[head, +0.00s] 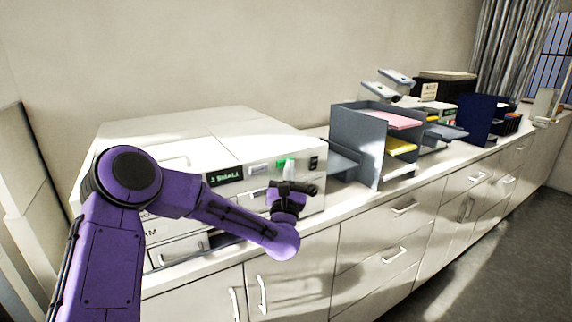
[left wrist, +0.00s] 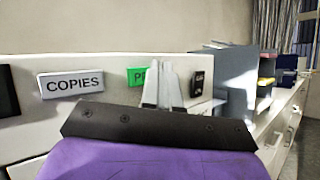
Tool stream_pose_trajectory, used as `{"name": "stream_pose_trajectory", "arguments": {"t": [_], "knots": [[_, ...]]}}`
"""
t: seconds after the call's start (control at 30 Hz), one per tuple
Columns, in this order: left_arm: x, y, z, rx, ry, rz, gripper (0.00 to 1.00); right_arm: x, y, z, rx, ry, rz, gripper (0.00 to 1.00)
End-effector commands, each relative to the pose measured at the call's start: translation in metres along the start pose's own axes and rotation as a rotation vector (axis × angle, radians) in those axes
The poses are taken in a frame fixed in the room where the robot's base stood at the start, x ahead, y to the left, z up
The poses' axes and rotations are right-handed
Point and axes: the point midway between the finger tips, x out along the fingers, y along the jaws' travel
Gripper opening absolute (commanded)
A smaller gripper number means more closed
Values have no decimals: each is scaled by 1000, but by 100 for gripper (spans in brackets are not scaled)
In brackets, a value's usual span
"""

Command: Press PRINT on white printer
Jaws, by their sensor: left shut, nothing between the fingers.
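The white printer (head: 225,128) sits on the counter at the left of the head view. Its front has a small display reading "2 SMALL" (head: 226,176), a grey button, a green button (head: 281,165) and a black switch (head: 314,163). In the left wrist view the grey button reads "COPIES" (left wrist: 70,84), and the green PRINT button (left wrist: 136,77) shows only its first letters behind my fingers. My left gripper (head: 289,168) is shut and empty, its fingertips in front of the green button's right part. I cannot tell whether they touch it. My right gripper is not in view.
A grey paper sorter (head: 357,145) with pink and yellow sheets stands right of the printer. Farther along are a dark blue organizer (head: 478,118) and a black box (head: 447,83). Drawers and cabinet doors line the counter front (head: 376,230). The floor at the right is clear.

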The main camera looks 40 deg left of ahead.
Motion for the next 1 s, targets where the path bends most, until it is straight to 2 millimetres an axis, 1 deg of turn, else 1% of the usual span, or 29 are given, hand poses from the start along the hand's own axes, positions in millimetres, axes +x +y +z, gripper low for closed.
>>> {"name": "stream_pose_trajectory", "arguments": {"t": [0.73, 1.0], "knots": [[4, 3, -3, 0, 0, 0, 0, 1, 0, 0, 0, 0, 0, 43], [-2, -1, 0, -1, -1, 0, 0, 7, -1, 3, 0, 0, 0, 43]]}}
